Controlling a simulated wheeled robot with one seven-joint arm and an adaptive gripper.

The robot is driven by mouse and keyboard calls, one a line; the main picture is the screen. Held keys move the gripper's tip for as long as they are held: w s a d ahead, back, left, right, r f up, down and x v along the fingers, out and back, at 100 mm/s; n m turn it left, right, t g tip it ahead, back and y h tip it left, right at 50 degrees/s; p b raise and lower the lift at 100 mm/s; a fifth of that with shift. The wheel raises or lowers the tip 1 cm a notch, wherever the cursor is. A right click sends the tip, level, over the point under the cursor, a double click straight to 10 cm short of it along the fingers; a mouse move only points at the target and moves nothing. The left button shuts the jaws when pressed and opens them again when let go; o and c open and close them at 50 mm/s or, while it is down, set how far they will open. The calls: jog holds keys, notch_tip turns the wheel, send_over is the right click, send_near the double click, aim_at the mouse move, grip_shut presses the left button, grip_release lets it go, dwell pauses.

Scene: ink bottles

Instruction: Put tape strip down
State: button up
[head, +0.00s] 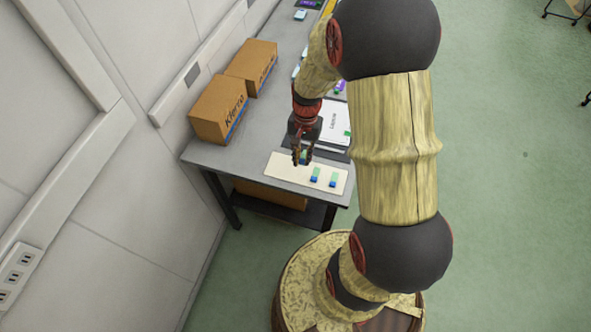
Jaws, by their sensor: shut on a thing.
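I cannot tell whether the held strip touches the board. Two similar strips, green at the top and blue at the bottom, lie on the board to the right of my gripper: one nearer (315,174) and one farther right (333,180).
Two cardboard boxes (217,108) stand on the grey table (225,155) along the wall. A white sheet with print (334,122) lies behind the board. Small coloured items (300,15) lie at the far end. My arm covers the table's right side.

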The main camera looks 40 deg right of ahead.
aim_at(295, 176)
jog(key=shift+w+a+f, duration=0.25)
jog(key=shift+a+f, duration=0.7)
jog(key=shift+f, duration=0.3)
jog(key=shift+w+a+f+b, duration=0.15)
jog(key=shift+f+b, duration=0.55)
jog(key=shift+f, duration=1)
jog(key=shift+f, duration=0.3)
jog(key=o, duration=0.7)
